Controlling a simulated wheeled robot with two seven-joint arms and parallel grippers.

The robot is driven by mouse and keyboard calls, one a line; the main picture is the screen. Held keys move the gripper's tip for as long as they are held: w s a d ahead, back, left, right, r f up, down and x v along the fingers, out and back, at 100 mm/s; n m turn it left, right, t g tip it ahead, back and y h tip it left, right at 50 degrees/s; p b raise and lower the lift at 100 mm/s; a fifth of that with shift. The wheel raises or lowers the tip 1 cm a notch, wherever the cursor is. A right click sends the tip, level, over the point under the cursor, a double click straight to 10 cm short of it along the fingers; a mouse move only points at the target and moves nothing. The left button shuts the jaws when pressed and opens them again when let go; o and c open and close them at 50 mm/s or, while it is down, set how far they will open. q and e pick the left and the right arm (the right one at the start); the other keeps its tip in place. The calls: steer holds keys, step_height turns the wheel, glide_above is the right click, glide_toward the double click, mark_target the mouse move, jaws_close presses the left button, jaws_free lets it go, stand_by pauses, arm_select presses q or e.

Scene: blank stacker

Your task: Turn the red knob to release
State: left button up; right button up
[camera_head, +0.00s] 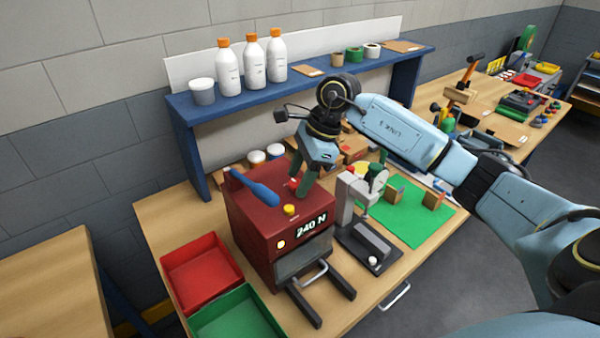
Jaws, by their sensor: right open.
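The dark red machine (262,220) stands on the wooden workbench, with a display reading "240 N" on its front. A small red knob (292,185) shows on its top near the back right corner. My right gripper (298,184) points down over that corner with its greenish fingers apart. The fingers are right at the knob and partly hide it. I cannot tell whether they touch it. My left gripper is not in view.
A grey press-like device (368,240) stands close to the machine's right, beside a green mat (405,222). A red bin (201,272) and a green bin (236,318) are at the left. A blue shelf (300,86) with white bottles rises behind.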

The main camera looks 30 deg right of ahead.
steer(key=shift+c, duration=0.4)
steer(key=c, duration=0.9)
steer(key=shift+m, duration=0.3)
steer(key=m+b, duration=0.1)
steer(key=m, duration=0.1)
steer(key=m+t+b, duration=0.1)
steer(key=shift+s+m+t+h, duration=0.15)
steer(key=shift+m+t+h, duration=0.15)
steer(key=shift+m+h, duration=0.1)
steer(key=m, duration=0.1)
steer(key=m+h+b, duration=0.1)
steer(key=m, duration=0.1)
steer(key=m+t+b, duration=0.1)
steer(key=shift+s+a+m, duration=0.1)
steer(key=shift+a+m, duration=0.15)
steer(key=shift+m, duration=0.05)
steer(key=m+h+b, duration=0.1)
steer(key=m, duration=0.1)
steer(key=m+h+b, duration=0.1)
steer(key=m, duration=0.1)
steer(key=shift+a+t, duration=0.2)
steer(key=shift+t, duration=0.1)
steer(key=shift+a+m+h+b, duration=0.15)
steer(key=shift+m+h+b, duration=0.75)
steer(key=shift+m, duration=1.6)
